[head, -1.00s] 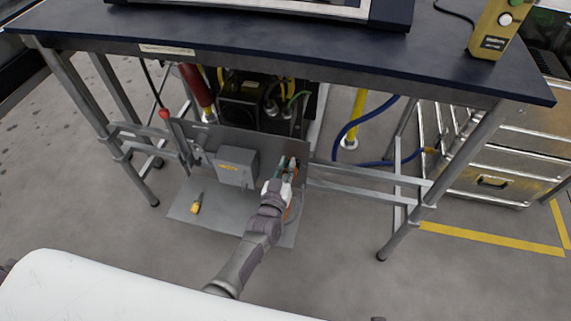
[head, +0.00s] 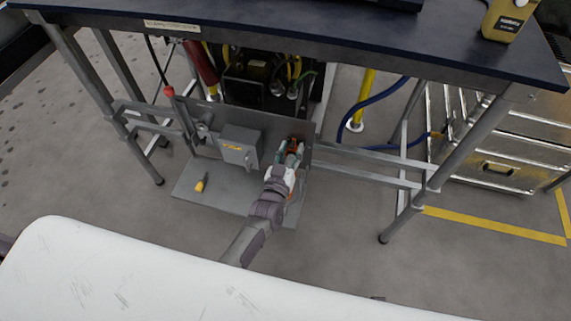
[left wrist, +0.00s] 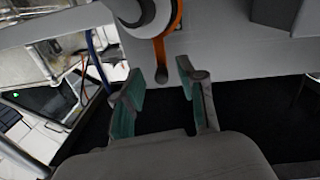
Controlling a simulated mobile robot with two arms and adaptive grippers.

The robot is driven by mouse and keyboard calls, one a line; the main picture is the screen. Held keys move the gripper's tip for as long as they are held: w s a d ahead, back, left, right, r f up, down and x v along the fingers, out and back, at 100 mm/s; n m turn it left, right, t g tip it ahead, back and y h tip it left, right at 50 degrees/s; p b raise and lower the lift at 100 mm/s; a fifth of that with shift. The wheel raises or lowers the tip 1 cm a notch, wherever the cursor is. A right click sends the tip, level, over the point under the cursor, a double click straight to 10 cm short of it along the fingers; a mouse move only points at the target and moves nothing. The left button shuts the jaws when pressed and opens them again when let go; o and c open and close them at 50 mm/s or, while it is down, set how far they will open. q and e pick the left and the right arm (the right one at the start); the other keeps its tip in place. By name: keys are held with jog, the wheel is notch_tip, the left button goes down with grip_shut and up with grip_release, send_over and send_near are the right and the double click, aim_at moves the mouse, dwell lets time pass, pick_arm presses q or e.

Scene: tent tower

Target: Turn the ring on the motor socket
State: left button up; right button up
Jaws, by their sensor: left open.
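In the left wrist view, an orange ring (left wrist: 160,50) with a short tab pointing down sits around a grey round motor socket (left wrist: 148,20) on a grey panel. My left gripper (left wrist: 162,88) is open, its two teal-padded fingers apart, with the tab's end close to the gap between the fingertips. I cannot tell whether a finger touches it. In the head view, my left gripper (head: 290,152) is at the right part of the panel under the bench and largely hides the socket; some orange shows beside it. My right gripper is not in view.
A grey box (head: 240,147) is on the panel just left of my gripper. A yellow-handled tool (head: 201,184) lies on the lower plate (head: 225,198). The dark bench top (head: 330,35) overhangs, with metal legs and crossbars (head: 370,170) at the sides. A blue hose (head: 345,125) hangs to the right.

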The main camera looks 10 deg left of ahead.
pick_arm(q)
jog(key=s, duration=1)
jog(key=shift+s+a, duration=0.25)
jog(key=shift+a, duration=0.1)
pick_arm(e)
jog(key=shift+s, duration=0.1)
pick_arm(q)
jog(key=s+a+f+m+g, duration=0.1)
jog(key=s+a+f+g, duration=0.2)
jog(key=s+f+g, duration=0.5)
jog(key=s+a+f+m+g, duration=0.25)
jog(key=s+f+g, duration=0.25)
jog(key=s+f, duration=0.6)
jog(key=s+a+f+g+p, duration=0.1)
jog(key=s+a+g+p, duration=0.1)
jog(key=s+p, duration=0.5)
jog(key=s+a+f+g+y+p, duration=0.1)
jog(key=s+a+p, duration=0.3)
jog(key=s+p, duration=0.4)
jog(key=s+g, duration=0.1)
jog(key=s, duration=0.4)
jog(key=shift+a+f, duration=0.15)
jog(key=shift+f, duration=0.05)
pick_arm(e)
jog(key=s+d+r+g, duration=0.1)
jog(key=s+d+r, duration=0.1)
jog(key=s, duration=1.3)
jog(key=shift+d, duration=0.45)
